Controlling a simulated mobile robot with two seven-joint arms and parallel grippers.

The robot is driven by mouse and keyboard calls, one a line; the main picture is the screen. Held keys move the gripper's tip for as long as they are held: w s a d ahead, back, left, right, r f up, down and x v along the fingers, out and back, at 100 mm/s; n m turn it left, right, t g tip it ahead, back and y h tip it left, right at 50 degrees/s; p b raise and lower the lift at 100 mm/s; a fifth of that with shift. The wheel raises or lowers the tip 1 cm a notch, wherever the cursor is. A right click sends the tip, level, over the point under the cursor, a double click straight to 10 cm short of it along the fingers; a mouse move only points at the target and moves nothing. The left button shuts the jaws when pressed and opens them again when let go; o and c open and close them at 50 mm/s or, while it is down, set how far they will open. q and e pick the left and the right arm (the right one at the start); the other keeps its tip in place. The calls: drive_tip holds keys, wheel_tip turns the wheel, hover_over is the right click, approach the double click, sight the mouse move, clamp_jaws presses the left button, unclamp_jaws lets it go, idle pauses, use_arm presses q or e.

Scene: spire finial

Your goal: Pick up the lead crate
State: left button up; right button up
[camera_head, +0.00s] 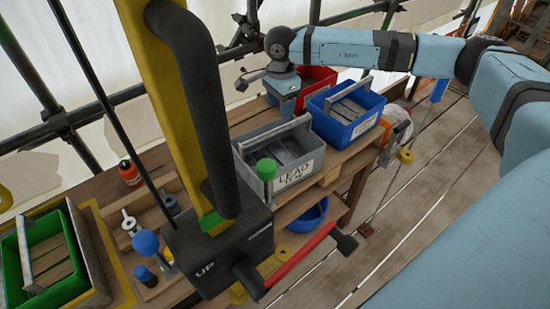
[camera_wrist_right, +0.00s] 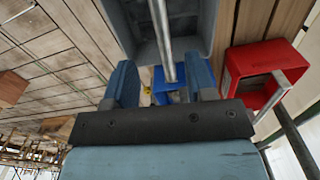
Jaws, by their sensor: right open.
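The lead crate (camera_head: 297,172) is grey, with a "LEAD" label on its front and a grey bar handle (camera_head: 275,132) across its top. It stands on the wooden bench with dark grey pieces inside. My right gripper (camera_head: 284,104) is just behind it in the head view, pointing down near the red crate. In the right wrist view the right gripper (camera_wrist_right: 162,82) is open. A grey crate (camera_wrist_right: 212,22) shows beyond its fingers, and the crate's handle bar (camera_wrist_right: 163,40) lines up between them. I cannot tell whether they surround it. My left gripper is not in view.
A blue crate (camera_head: 369,126) stands right of the lead crate, and a red crate (camera_head: 326,74) behind. A yellow post with a black lever box (camera_head: 222,245) and red-handled crank (camera_head: 300,262) stands in front. A green crate (camera_head: 75,285) is at left. Open plank floor (camera_head: 440,170) lies right.

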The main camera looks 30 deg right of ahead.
sight(277, 129)
wheel_tip(277, 129, down, 6)
drive_tip(key=shift+f+p, duration=0.1)
drive_tip(key=shift+p, duration=0.4)
drive_tip(key=f+p, duration=0.1)
drive_tip(key=f, duration=0.1)
drive_tip(key=a+f+p, duration=0.1)
drive_tip(key=f, duration=0.1)
drive_tip(key=shift+w+f, duration=0.1)
drive_tip(key=shift+f, duration=0.5)
drive_tip(key=shift+d, duration=0.1)
clamp_jaws()
drive_tip(key=shift+w+r, duration=0.1)
idle(0.4)
